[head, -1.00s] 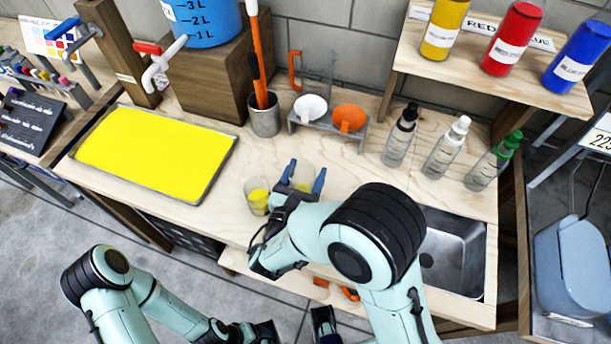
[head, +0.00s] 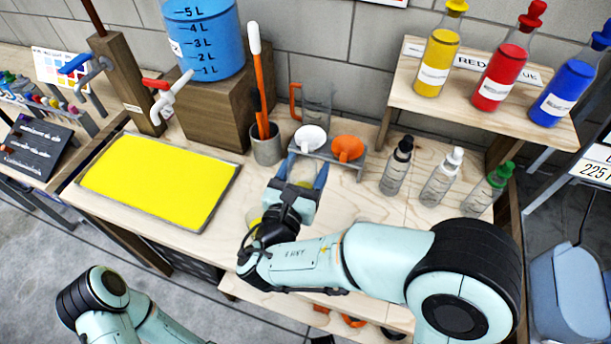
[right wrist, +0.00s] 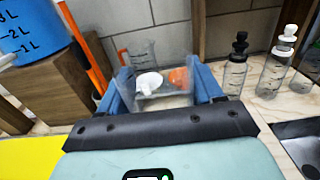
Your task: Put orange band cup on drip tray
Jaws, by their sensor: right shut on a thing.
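My right gripper (head: 306,170) is shut on a clear cup (head: 303,174), one blue finger on each side of it. The cup shows in the right wrist view (right wrist: 160,98) as a see-through shape between the fingers; I cannot make out a band on it. It appears raised in front of the funnel rack. A second cup with yellow in it (head: 254,215) stands on the bench, mostly hidden behind my right gripper. A shallow metal tray with a yellow fill (head: 226,190) lies at the left; I cannot tell whether it is the drip tray. My left gripper is out of view.
A small rack (head: 359,162) holds a white funnel (head: 310,137) and an orange funnel (head: 347,148). A metal pot (head: 266,150) with stirrers stands left of it. Several squeeze bottles (head: 440,180) stand at right. The blue tank's tap (head: 165,95) overhangs behind the tray.

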